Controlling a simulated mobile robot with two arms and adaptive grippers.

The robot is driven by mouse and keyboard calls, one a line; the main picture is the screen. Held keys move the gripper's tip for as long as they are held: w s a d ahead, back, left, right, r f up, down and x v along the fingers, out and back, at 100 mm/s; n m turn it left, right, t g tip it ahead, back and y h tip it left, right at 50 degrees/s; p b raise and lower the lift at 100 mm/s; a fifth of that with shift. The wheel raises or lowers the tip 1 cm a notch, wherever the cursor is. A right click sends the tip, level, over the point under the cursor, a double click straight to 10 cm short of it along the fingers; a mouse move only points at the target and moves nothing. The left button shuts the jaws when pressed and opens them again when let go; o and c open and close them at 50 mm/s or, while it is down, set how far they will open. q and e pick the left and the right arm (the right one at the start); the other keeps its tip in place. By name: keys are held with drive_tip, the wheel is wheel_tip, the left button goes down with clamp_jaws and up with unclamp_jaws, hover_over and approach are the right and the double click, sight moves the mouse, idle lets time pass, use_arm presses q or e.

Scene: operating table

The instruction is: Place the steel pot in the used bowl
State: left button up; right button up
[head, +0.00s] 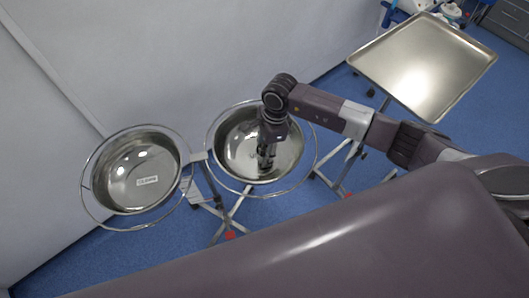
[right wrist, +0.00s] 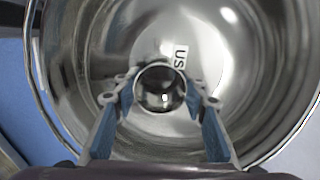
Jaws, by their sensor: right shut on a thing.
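The used bowl (head: 232,137) is a shiny steel basin in a ring stand at the middle of the head view. In the right wrist view, the bowl (right wrist: 240,50) fills most of the picture, with a partly covered label reading "US". My right gripper (head: 265,166) points down inside this bowl's rim. In the right wrist view, its blue-padded fingers are shut on the small round steel pot (right wrist: 160,90), seen from above. I cannot tell whether the pot touches the bowl's bottom. My left gripper is not in view.
A second steel bowl (head: 125,178) in a ring stand is at the left, with a label too small to read. A steel tray (head: 425,65) on a stand is at the upper right and looks empty. A pale wall (head: 150,60) runs behind the bowls.

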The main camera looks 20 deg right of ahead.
drive_tip(key=shift+f, duration=1)
drive_tip(key=shift+f, duration=0.1)
drive_tip(key=o, duration=1.2)
drive_tip(key=shift+c, duration=0.2)
